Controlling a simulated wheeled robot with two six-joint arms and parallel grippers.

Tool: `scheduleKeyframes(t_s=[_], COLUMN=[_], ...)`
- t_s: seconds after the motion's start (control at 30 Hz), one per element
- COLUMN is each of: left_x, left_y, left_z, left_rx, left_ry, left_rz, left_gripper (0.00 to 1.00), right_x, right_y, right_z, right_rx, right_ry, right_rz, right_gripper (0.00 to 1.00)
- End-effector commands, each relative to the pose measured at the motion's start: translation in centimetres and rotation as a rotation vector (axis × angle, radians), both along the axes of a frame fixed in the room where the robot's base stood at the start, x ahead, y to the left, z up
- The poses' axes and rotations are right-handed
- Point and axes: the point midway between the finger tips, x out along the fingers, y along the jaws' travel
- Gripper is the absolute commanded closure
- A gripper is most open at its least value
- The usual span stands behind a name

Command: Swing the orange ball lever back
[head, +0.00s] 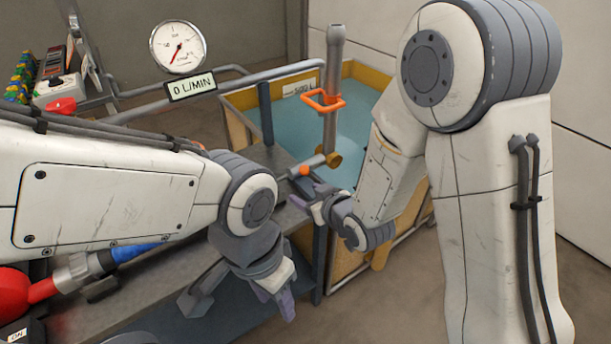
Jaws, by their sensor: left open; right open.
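A small orange piece (305,171) sits on a short grey pipe stub beside a brass fitting (333,160), at the foot of an upright grey pipe (333,80). I cannot tell whether it is the lever's ball. An orange loop handle (323,101) is around the upright pipe higher up. My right gripper (309,194) is open, its fingertips just below the small orange piece; I cannot tell if they touch it. My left gripper (238,300) is open and empty, lower down in front of the bench edge, pointing downward.
A blue-lined tank with a yellow rim (240,97) stands behind the pipe. A round gauge (178,47) and a "0 L/MIN" display (192,86) are at upper left. A grey bench (145,287) runs beneath my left arm. Open floor (395,300) lies at lower right.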

Motion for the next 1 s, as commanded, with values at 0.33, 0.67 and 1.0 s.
scheduleKeyframes(t_s=[0.33, 0.67, 1.0], left_x=[0.0, 0.0, 0.0], left_y=[0.0, 0.0, 0.0], left_z=[-4.1, -6.1, -11.2], left_rx=[0.000, 0.000, 0.000], left_ry=[0.000, 0.000, 0.000], left_rz=[0.000, 0.000, 0.000], left_gripper=[0.52, 0.52, 0.52], right_x=[2.2, 2.6, 4.0], right_y=[-3.1, -3.7, -3.0], right_z=[-2.9, -2.8, -3.1], right_rx=[0.242, 0.290, 0.288], right_ry=[-0.345, -0.416, -0.417], right_rz=[-0.044, -0.052, -0.049], right_gripper=[0.34, 0.34, 0.34])
